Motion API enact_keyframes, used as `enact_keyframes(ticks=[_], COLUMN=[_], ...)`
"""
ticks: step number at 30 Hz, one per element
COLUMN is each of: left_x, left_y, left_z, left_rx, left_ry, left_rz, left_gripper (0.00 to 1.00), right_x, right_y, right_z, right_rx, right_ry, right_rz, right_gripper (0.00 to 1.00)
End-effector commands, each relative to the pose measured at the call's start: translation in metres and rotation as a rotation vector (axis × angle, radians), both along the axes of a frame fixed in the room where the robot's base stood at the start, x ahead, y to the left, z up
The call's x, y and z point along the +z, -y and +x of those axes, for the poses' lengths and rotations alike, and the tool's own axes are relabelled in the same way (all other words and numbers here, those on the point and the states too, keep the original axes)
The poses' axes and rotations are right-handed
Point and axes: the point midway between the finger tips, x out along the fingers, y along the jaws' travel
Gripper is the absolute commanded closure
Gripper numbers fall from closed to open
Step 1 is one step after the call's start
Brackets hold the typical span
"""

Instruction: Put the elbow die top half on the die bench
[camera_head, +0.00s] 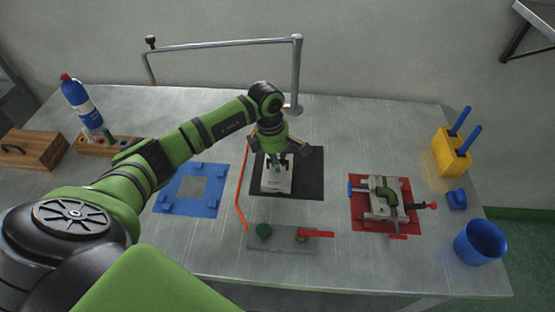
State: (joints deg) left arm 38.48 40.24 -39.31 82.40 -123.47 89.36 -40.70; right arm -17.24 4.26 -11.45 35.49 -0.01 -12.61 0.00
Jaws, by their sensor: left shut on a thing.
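My left gripper (279,155) points down over the black mat (313,185) in the middle of the bench. It is shut on the pale grey block (277,184), which looks like the elbow die top half. The fingers cover the block's upper end, and I cannot tell whether it touches the mat. To the right, a grey die assembly (377,207) with a green elbow-shaped part (387,192) lies on a red mat (357,224). My right gripper is not in view.
A blue frame (172,203) lies left of the mat, beyond an orange cable (239,190). A grey plate (283,243) with a red handle (317,234) sits in front. A blue cup (480,243) and yellow holder (449,154) stand right. A metal pipe frame (225,43) rises behind.

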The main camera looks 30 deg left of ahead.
Motion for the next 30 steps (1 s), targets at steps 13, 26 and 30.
enact_keyframes(ticks=[13, 26, 30], left_x=[0.002, 0.072, 0.098], left_y=[0.000, -0.009, -0.011], left_z=[0.000, -0.003, -0.005], left_rx=[0.000, 0.000, 0.000], left_ry=[0.000, 0.006, 0.004], left_rz=[0.000, 0.003, 0.002], left_gripper=[0.61, 0.61, 0.61], right_x=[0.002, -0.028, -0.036], right_y=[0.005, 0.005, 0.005], right_z=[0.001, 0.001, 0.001], right_rx=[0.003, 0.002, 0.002], right_ry=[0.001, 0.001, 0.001], right_rz=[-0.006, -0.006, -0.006], right_gripper=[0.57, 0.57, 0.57])
